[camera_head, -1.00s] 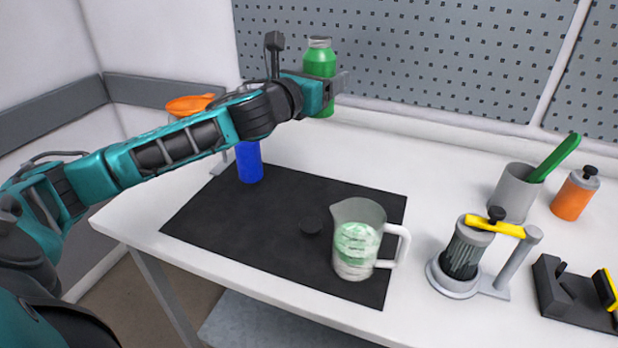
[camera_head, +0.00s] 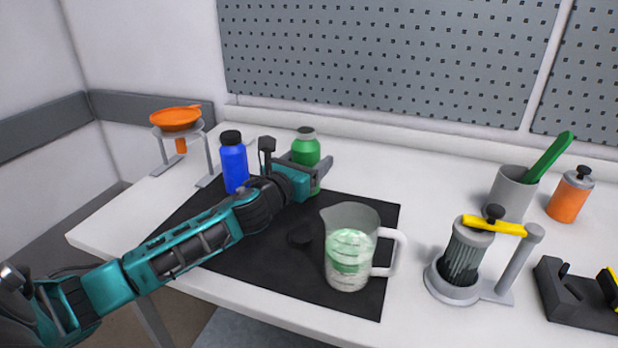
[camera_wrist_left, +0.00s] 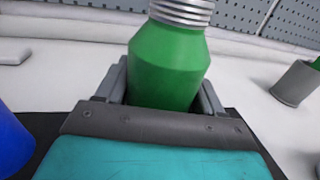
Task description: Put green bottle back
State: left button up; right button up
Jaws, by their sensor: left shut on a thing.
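The green bottle (camera_head: 306,148) is upright in my left gripper (camera_head: 318,168), near the back edge of the black mat (camera_head: 228,250). The left gripper is shut on it. In the left wrist view the green bottle (camera_wrist_left: 168,62) stands between the two grey fingers, its silver threaded neck at the top. My right gripper is not in view.
A blue bottle (camera_head: 233,165) with a black cap stands just left of the gripper. A black lid (camera_head: 301,235) and a clear jug (camera_head: 350,250) of green-white liquid are in front. An orange funnel (camera_head: 176,119) on a stand is at left. A grey cup (camera_head: 511,195) is at right.

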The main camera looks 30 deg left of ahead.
pick_arm(q)
jog(key=shift+f+b, duration=0.35)
jog(key=shift+f, duration=1.2)
jog(key=shift+f, duration=0.15)
jog(key=o, duration=1.3)
jog(key=shift+c, duration=0.2)
jog(key=shift+r, duration=0.25)
jog(key=s, duration=1.2)
jog(key=shift+d+f, duration=0.1)
jog(key=shift+d, duration=0.15)
